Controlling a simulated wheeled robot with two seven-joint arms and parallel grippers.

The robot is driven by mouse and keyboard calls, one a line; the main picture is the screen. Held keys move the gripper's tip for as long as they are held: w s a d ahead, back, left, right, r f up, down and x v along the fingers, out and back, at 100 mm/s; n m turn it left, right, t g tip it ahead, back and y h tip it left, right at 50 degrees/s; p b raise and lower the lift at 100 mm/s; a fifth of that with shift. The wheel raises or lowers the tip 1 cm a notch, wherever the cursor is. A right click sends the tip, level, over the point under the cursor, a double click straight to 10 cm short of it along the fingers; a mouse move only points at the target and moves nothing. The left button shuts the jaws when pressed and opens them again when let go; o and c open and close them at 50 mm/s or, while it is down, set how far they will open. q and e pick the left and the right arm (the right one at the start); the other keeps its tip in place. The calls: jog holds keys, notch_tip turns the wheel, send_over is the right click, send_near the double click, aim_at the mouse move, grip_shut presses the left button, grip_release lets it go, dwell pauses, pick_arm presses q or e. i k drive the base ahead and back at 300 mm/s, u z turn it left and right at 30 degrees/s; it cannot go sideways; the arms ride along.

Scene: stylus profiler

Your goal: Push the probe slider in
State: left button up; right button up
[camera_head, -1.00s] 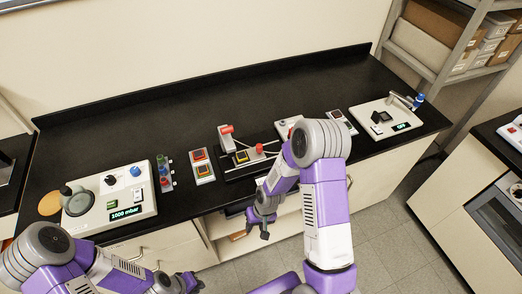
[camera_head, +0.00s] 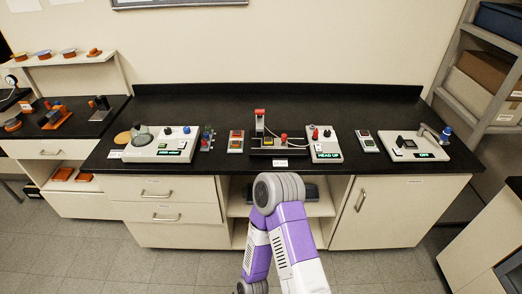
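The stylus profiler (camera_head: 281,151) stands at the middle of the black bench, a low dark base with a white upright (camera_head: 259,127) topped by a red block. A red knob (camera_head: 283,137) on a thin rod sits at its right side; it looks like the probe slider, but how far in it sits is too small to tell. My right arm rises from the bottom centre, below the bench front, its elbow under the profiler. Its gripper is beyond the bottom edge. My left arm and gripper are not in view. Nothing of mine touches the profiler.
A controller reading "HEAD UP" (camera_head: 326,155) stands right of the profiler. Sample trays (camera_head: 236,147) and a vacuum unit (camera_head: 160,150) are to the left. Another instrument (camera_head: 415,152) is at the right. The bench behind is clear; a shelf rack rises far right.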

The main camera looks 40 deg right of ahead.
aim_at(282, 142)
jog(key=z, duration=0.7)
jog(key=i, duration=0.35)
jog(key=z, duration=0.4)
